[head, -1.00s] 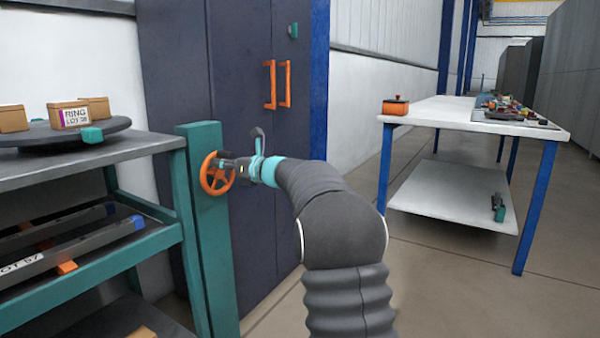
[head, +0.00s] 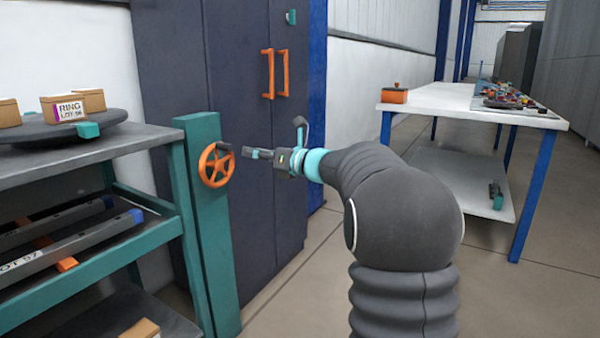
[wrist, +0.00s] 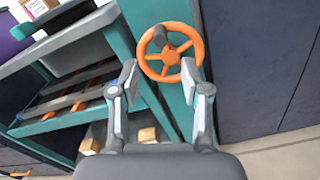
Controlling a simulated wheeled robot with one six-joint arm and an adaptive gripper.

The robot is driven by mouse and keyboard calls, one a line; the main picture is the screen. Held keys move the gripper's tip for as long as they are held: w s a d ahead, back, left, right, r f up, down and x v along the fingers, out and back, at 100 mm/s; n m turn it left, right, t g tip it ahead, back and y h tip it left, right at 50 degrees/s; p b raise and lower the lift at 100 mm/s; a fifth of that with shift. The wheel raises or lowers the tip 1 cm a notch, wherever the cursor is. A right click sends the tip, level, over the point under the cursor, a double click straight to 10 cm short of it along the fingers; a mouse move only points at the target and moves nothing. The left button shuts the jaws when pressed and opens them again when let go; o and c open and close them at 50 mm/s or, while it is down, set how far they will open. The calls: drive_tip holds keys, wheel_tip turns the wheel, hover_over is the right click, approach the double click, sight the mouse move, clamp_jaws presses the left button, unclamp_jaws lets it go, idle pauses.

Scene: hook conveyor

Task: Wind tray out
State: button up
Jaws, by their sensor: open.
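An orange spoked handwheel (head: 216,165) with a dark crank knob (head: 224,147) is mounted on a teal post (head: 212,240) beside the shelf rack. The wheel also shows in the wrist view (wrist: 170,53), with its knob (wrist: 178,36) near the top. My gripper (head: 250,153) is to the right of the wheel and apart from it. In the wrist view my gripper (wrist: 165,82) is open and empty, its fingers below and to either side of the wheel. A tray with dark rails (head: 70,245) and a partly cut-off label lies on the rack's middle level.
The rack's top (head: 85,155) holds a dark round turntable (head: 60,132) with boxes, one labelled RING. A dark cabinet (head: 240,90) with orange handles stands behind the post. A white table (head: 450,97) stands at the right, with open floor before it.

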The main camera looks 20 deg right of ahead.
drive_tip(key=s+d+r+m+t+h+p, duration=0.3)
drive_tip(key=s+r+m+h, duration=0.5)
drive_tip(key=m, duration=0.7)
drive_tip(key=s+f+m+g+h+p, duration=0.1)
drive_tip(key=s+f+m+g+h, duration=0.3)
drive_tip(key=s+m, duration=0.8)
drive_tip(key=shift+s+f+m+h+p, duration=0.15)
drive_tip(key=shift+f+m+h+p, duration=0.2)
drive_tip(key=shift+f+m+h, duration=0.5)
drive_tip(key=shift+d+f, duration=0.1)
drive_tip(key=shift+f, duration=0.25)
